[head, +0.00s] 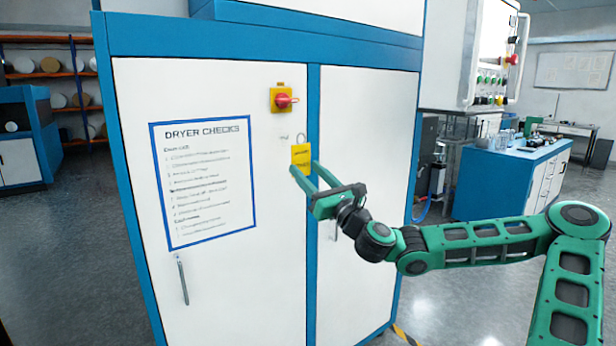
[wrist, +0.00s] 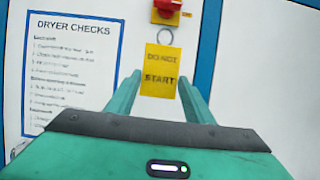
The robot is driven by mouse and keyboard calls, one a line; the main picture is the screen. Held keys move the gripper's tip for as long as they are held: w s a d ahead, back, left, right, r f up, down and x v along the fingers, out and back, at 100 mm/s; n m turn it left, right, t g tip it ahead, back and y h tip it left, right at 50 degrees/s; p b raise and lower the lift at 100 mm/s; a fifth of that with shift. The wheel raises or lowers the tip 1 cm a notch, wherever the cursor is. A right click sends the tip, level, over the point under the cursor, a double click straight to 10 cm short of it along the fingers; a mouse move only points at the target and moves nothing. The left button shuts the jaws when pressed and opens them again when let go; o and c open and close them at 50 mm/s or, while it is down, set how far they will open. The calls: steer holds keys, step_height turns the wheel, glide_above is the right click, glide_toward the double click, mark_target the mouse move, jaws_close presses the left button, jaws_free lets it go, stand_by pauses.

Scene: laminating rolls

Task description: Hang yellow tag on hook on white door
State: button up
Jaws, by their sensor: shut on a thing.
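The yellow tag (head: 301,157) is upright in front of the white door (head: 215,95), with a metal ring at its top. In the wrist view the tag (wrist: 160,72) reads "DO NOT START", and its ring (wrist: 165,37) stands above it. My gripper (head: 303,168) is shut on the tag's lower part, one finger on each side; it also shows in the wrist view (wrist: 160,92). A small pale fitting, perhaps the hook (head: 284,137), shows on the door left of the ring. I cannot tell whether the ring touches it.
A red rotary switch on a yellow plate (head: 281,99) sticks out above the tag. A "DRYER CHECKS" sheet (head: 205,180) is on the door at left, above a door handle (head: 182,279). A control box (head: 487,55) stands at the right.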

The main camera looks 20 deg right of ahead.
steer(key=shift+w+a+f, duration=0.25)
steer(key=shift+w+a, duration=0.2)
steer(key=shift+w, duration=0.85)
steer(key=shift+w+a+f, duration=0.25)
steer(key=shift+w+a, duration=0.15)
steer(key=shift+w, duration=0.9)
steer(key=shift+w+a+f, duration=0.25)
steer(key=shift+w+a, duration=0.2)
steer(key=shift+w, duration=0.85)
steer(key=o, duration=1.1)
